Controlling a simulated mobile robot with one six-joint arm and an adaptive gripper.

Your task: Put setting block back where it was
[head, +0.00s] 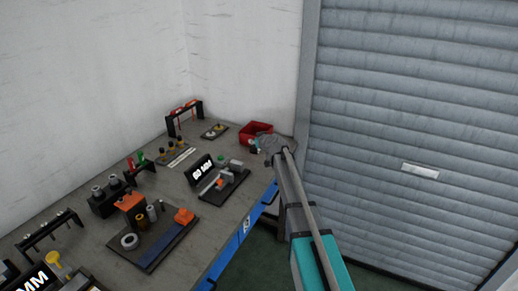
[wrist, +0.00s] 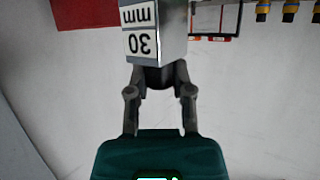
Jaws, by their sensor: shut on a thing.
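The setting block (wrist: 158,35) is a grey metal block with a white label that reads "30 mm" upside down in the wrist view. My gripper (wrist: 160,75) is shut on the lower end of this block, and the fingertips partly hide that end. In the head view my gripper (head: 265,145) is at the far right end of the bench, in front of the red bin (head: 256,129). The block is too small and covered there to make out clearly.
The grey bench (head: 225,215) carries a black fixture with a white-lettered sign (head: 201,170), a dark plate with orange parts (head: 150,245), and a black rack (head: 185,115) at the back. A roller shutter (head: 415,120) stands to the right.

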